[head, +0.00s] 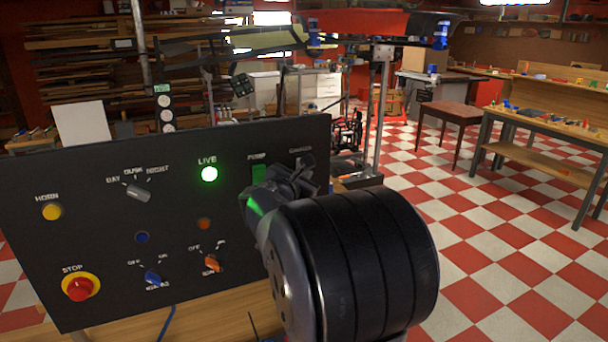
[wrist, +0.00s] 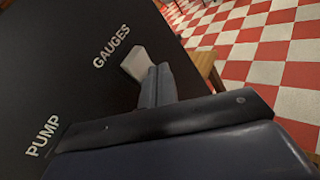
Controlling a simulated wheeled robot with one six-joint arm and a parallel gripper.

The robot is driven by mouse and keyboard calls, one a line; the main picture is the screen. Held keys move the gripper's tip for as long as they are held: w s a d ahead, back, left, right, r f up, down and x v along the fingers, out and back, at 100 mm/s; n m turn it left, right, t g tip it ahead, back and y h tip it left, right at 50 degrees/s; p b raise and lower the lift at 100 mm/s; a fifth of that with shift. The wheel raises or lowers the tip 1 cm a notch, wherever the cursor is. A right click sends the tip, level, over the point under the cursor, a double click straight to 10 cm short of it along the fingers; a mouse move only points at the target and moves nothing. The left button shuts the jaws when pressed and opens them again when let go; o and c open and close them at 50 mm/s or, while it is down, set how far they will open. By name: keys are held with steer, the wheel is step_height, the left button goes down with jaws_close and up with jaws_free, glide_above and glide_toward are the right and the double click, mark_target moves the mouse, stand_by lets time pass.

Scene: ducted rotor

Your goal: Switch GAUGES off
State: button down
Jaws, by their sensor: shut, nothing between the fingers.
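The GAUGES switch shows in the wrist view as a pale grey block (wrist: 136,63) on the black panel (head: 110,220), beside its white GAUGES label (wrist: 111,47). My gripper (wrist: 158,74) is shut and empty, its fingertips right at the switch's lower right side. I cannot tell whether they touch it. In the head view my gripper (head: 300,178) is at the panel's upper right, just below the GAUGES label (head: 301,150). My wrist and gripper hide much of that area, and the switch's position is not clear.
A green PUMP switch (head: 258,172) is just left of my gripper. The green LIVE lamp (head: 209,174) is lit. The panel also has a yellow HORN button (head: 52,212), a red STOP button (head: 79,289), a grey selector (head: 138,192), and blue (head: 152,278) and orange (head: 212,263) knobs.

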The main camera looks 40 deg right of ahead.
steer(key=shift+s+a+r, duration=0.2)
steer(key=shift+s+r, duration=0.15)
steer(key=shift+s, duration=0.4)
steer(key=s, duration=0.1)
steer(key=s+r, duration=0.1)
steer(key=s, duration=0.1)
steer(key=s+a+r+p, duration=0.1)
steer(key=shift+s, duration=0.2)
steer(key=shift+w, duration=0.1)
steer(key=s, duration=0.1)
steer(key=s+r+p, duration=0.1)
steer(key=s+p, duration=0.1)
steer(key=shift+s+a+r, duration=0.25)
steer(key=shift+a+r, duration=0.1)
steer(key=shift+a, duration=0.05)
stand_by(0.5)
